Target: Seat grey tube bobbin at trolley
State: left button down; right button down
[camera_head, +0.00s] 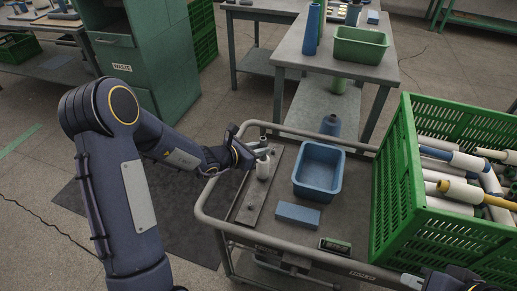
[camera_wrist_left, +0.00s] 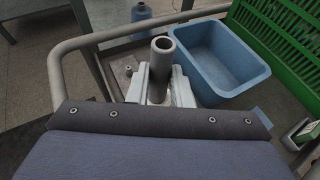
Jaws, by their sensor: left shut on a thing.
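The grey tube bobbin (camera_head: 263,168) stands upright over the peg plate (camera_head: 246,212) on the left side of the trolley (camera_head: 345,222). In the left wrist view its open top (camera_wrist_left: 162,45) rises between the fingers. My left gripper (camera_head: 260,150) is shut on the bobbin; in the left wrist view its pale fingers (camera_wrist_left: 160,85) are on both sides of the tube. The bobbin's foot is hidden in the wrist view, and I cannot tell whether it touches the plate. My right gripper (camera_head: 415,282) is partly in view at the bottom right; its jaw state is unclear.
A blue bin (camera_head: 319,171), a blue block (camera_head: 297,215) and a small display device (camera_head: 335,246) are on the trolley. A green crate (camera_head: 410,222) full of bobbins fills its right side. The trolley's rail (camera_head: 205,198) runs close beneath my left arm. A workbench (camera_head: 340,69) stands behind.

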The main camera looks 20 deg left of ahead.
pick_arm(q)
jog(key=c, duration=1.2)
grip_release()
jog(key=v, duration=0.7)
jog(key=shift+s+a+p, duration=0.15)
jog(key=shift+s+p, duration=0.2)
jog(key=shift+r, duration=0.1)
